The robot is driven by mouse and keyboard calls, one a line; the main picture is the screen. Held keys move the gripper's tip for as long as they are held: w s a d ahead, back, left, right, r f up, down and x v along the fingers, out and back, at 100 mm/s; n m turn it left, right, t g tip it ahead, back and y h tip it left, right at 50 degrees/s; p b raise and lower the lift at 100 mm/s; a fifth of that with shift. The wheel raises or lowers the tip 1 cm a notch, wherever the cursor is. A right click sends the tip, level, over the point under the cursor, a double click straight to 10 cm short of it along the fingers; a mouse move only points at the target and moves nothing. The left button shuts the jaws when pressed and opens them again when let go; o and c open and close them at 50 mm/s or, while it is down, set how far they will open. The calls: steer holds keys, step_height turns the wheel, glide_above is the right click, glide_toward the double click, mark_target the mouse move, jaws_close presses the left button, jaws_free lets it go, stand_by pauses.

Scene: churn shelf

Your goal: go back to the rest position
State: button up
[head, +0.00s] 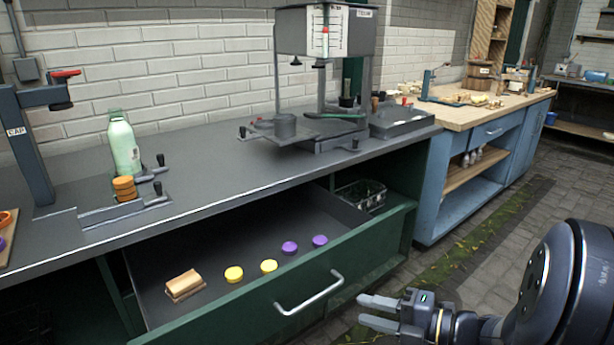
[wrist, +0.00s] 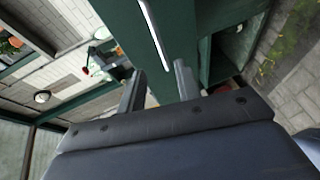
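My gripper (head: 378,312) is at the lower right in the head view, in front of the open green drawer (head: 362,257) and apart from its handle (head: 309,293). Its two fingers are spread with nothing between them. In the wrist view the gripper (wrist: 158,82) also shows both fingers apart and empty, with the drawer front (wrist: 185,38) and its pale handle (wrist: 154,32) beyond. My arm stretches in from the right edge of the head view.
The drawer stands open, holding a wooden block (head: 184,285), yellow caps (head: 234,274) and purple caps (head: 289,248). The dark counter (head: 215,155) carries a green bottle (head: 123,145) and a press (head: 325,60). A blue workbench (head: 470,205) stands behind. Paved floor (head: 500,240) is clear between.

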mark_target(319, 298)
steer(key=b+x, duration=0.1)
steer(key=x, duration=0.9)
steer(key=shift+w+a+b, duration=0.1)
steer(key=shift+a+b, duration=0.1)
steer(key=shift+b, duration=0.15)
